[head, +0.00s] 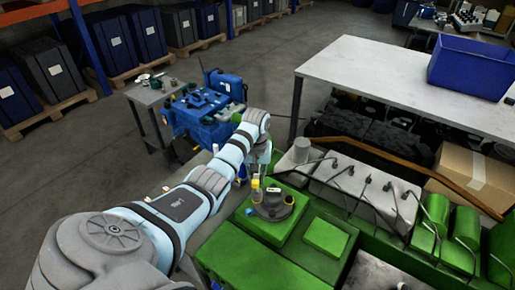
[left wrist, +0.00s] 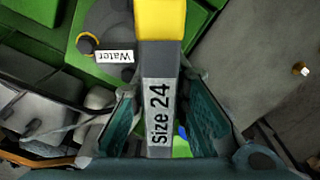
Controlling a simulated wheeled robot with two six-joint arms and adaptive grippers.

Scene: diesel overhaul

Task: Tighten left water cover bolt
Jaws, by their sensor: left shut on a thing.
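My left gripper (head: 259,165) is shut on a grey tool with a yellow end, labelled "Size 24" (left wrist: 160,110). In the head view the yellow end (head: 255,183) points down over the left side of the round grey water cover (head: 273,204). The cover sits on the green engine and also shows in the left wrist view (left wrist: 112,25), with a white "Water" label (left wrist: 115,56). A bolt with an orange ring (left wrist: 87,43) is on its rim. Whatever lies under the yellow end is hidden, and I cannot tell whether it touches a bolt. My right gripper is out of view.
A grey row of covers with dark pipes (head: 355,180) runs right of the water cover. A raised green block (head: 326,236) lies in front. Behind are a white table (head: 390,75) with a blue bin (head: 470,66) and a cardboard box (head: 470,175). Open floor lies left.

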